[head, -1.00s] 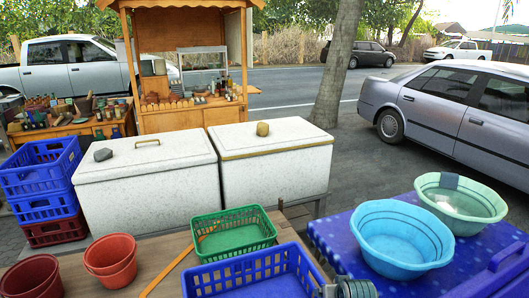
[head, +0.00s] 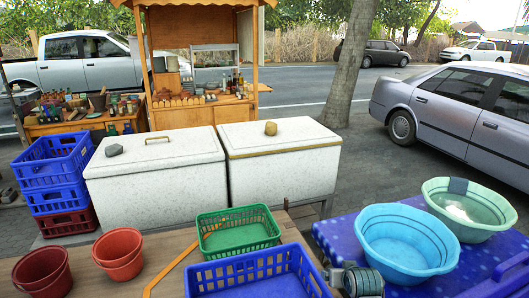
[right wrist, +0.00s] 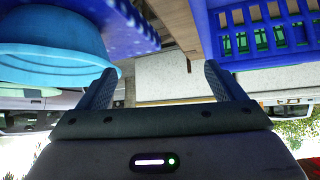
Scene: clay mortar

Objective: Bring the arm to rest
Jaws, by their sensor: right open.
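My right gripper (right wrist: 158,80) is open in the right wrist view, with nothing between its two fingers. That view appears upside down. The gripper lies between the blue basin (right wrist: 45,45) and the blue basket (right wrist: 265,38), with a white chest (right wrist: 160,78) beyond. In the head view a grey-green part of what looks like my right arm shows at the bottom edge, between the blue basket (head: 235,277) and the blue basin (head: 405,245). The fingers are hidden there. My left gripper is in neither view.
A green basket (head: 238,232) and red buckets (head: 120,255) stand on the wooden table. A pale green basin (head: 468,205) stands on the blue cloth (head: 340,235). Two white chests (head: 155,185) are behind, with stacked blue crates (head: 52,175) at left.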

